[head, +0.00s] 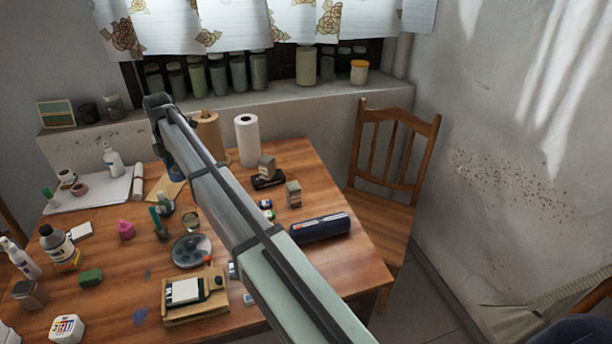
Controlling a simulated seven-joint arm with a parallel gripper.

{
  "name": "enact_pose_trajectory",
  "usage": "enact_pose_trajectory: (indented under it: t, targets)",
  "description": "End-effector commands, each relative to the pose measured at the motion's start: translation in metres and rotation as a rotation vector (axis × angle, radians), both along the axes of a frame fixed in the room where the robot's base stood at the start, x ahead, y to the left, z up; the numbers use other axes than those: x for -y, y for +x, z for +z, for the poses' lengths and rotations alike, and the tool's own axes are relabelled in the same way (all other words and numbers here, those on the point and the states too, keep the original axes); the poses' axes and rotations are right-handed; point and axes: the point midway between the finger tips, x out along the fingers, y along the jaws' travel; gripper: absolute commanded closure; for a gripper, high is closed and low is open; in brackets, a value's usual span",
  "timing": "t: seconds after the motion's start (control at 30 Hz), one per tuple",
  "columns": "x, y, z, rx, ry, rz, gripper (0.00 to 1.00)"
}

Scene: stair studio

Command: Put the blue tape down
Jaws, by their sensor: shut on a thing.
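My arm reaches from the lower right to the upper left over the wooden table (345,262). My gripper (160,138) hangs at its far end, mostly hidden by the arm, with its fingers hard to make out. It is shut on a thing. A small dark-blue patch, apparently the blue tape (170,163), shows just left of the arm below the wrist. The arm covers the rest of it. I cannot tell whether it touches the table.
A paper towel roll (246,140) stands behind the arm and a blue case (320,227) lies right of it. A round dark palette (191,251), a wooden tray (195,318) and several bottles crowd the left. A chair (395,150) stands at the right.

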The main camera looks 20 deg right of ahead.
Motion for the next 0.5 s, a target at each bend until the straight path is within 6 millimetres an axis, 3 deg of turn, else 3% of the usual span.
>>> enact_pose_trajectory:
  t: [0.03,0.2,0.5]
  targets:
    - [0.022,0.010,0.000,0.000,0.000,-0.028,0.69]
    - [0.087,0.035,0.000,0.000,0.000,-0.108,0.69]
    - [0.207,0.065,0.000,0.000,0.000,-0.249,0.69]
